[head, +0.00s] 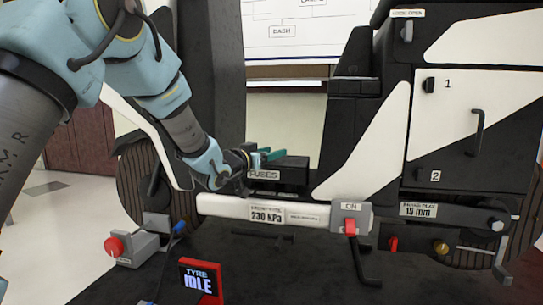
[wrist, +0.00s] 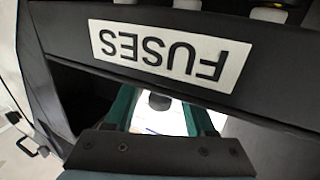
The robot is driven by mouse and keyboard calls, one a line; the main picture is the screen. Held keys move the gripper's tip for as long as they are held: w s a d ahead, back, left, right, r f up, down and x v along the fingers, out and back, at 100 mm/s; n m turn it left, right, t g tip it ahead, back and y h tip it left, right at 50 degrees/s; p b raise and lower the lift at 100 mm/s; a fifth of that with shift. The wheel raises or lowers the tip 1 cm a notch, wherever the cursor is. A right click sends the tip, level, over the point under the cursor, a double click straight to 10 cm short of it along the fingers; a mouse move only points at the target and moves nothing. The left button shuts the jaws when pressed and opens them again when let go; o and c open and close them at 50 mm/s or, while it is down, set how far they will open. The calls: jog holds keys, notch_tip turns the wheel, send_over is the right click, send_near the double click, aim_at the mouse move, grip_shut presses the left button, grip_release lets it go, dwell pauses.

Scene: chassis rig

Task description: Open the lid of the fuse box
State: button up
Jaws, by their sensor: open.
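The fuse box (head: 292,169) is a black box with a white FUSES label, low on the rig in the middle of the head view. In the wrist view, the black box (wrist: 268,97) fills the upper part, its label upside down. I cannot tell how far its lid is open. My gripper (head: 266,155) is at the box's upper left in the head view.
A white bar with a 230 kPa label (head: 268,217) runs below the box. A white-and-black panel with a handle (head: 477,132) is farther right. A TYRE IDLE display (head: 200,281) stands in front.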

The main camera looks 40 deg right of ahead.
grip_shut()
dwell(0.4)
dwell(1.0)
